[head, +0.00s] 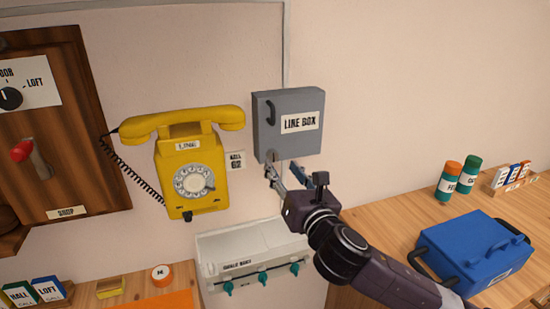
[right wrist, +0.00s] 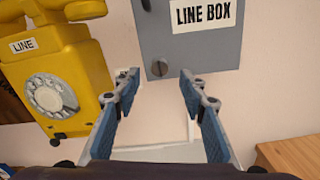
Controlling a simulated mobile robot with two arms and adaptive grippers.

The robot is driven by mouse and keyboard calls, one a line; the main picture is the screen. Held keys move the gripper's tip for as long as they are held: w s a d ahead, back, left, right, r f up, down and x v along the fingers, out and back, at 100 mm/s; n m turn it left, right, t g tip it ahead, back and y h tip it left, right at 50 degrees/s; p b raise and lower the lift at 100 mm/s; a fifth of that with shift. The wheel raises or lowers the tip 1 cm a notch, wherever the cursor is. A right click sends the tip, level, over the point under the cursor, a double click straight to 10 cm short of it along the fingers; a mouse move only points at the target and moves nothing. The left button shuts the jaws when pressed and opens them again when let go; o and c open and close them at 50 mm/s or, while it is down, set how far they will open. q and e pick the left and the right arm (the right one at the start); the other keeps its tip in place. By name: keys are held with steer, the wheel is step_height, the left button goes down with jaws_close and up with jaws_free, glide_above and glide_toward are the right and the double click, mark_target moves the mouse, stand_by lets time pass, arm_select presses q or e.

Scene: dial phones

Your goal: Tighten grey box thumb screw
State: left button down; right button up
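The grey box (head: 287,122), labelled LINE BOX, is fixed to the wall right of the yellow phone. It also shows in the right wrist view (right wrist: 215,52). The thumb screw (right wrist: 159,69) is a round, slotted grey knob at the lower left of the box front in the right wrist view; in the head view my gripper and the box's lower edge leave it unclear. My right gripper (head: 297,178) is just below the box, pointing up at it. Its fingers (right wrist: 158,84) are spread apart and empty, with the screw in view between and beyond the tips. My left gripper is not in view.
A yellow dial phone (head: 187,160) hangs left of the box. A white cable box (head: 250,255) with teal knobs is below. A blue case (head: 470,250) and two capped canisters (head: 448,182) stand on the wooden counter at right. The wall right of the box is clear.

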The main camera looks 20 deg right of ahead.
mark_target(274, 157)
steer(key=shift+w+a+p, duration=0.15)
steer(key=shift+w+p, duration=0.2)
steer(key=shift+w, duration=2.75)
jaws_close()
